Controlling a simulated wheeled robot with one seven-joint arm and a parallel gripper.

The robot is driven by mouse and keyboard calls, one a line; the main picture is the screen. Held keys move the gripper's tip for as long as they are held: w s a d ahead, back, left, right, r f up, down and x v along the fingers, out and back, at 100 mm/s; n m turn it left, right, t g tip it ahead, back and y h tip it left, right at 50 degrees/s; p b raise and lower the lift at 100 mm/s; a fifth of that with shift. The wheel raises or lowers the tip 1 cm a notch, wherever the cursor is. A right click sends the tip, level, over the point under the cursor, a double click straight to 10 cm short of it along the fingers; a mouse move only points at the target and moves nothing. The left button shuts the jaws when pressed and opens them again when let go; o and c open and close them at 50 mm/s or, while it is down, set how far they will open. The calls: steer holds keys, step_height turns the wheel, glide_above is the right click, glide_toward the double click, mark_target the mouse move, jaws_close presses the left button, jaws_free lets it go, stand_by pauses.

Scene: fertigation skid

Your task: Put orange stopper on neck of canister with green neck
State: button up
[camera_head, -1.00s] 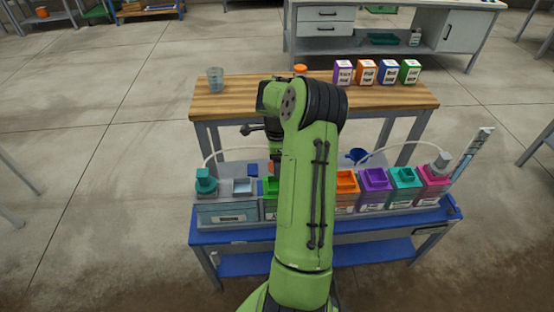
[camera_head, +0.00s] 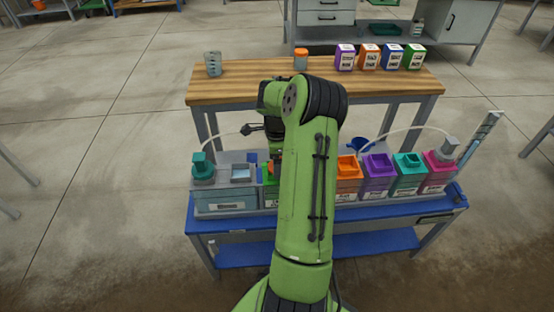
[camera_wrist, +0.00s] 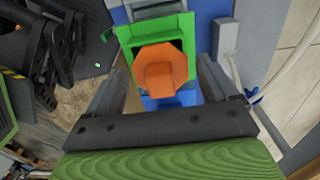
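The orange stopper (camera_wrist: 161,70) shows in the wrist view between my fingers, over the green neck (camera_wrist: 154,27) of a canister. It overlaps the near part of the green square rim; I cannot tell if it is fully seated. My gripper (camera_wrist: 162,62) is open, with a visible gap between each finger and the stopper. In the head view my arm hides most of the green-necked canister, and only a sliver of its green neck (camera_head: 266,173) shows.
Canisters with orange (camera_head: 347,163), purple (camera_head: 377,163), teal (camera_head: 407,162) and magenta (camera_head: 437,160) necks stand to the right on the blue bench (camera_head: 340,223). A wooden table (camera_head: 240,90) behind holds a grey cup (camera_head: 213,64), an orange-lidded jar (camera_head: 301,59) and several coloured boxes.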

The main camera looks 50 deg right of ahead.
steer(key=shift+o, duration=0.8)
step_height(320, 180, up, 16)
steer(key=p, duration=0.5)
steer(key=shift+p, duration=0.4)
steer(key=shift+f, duration=0.15)
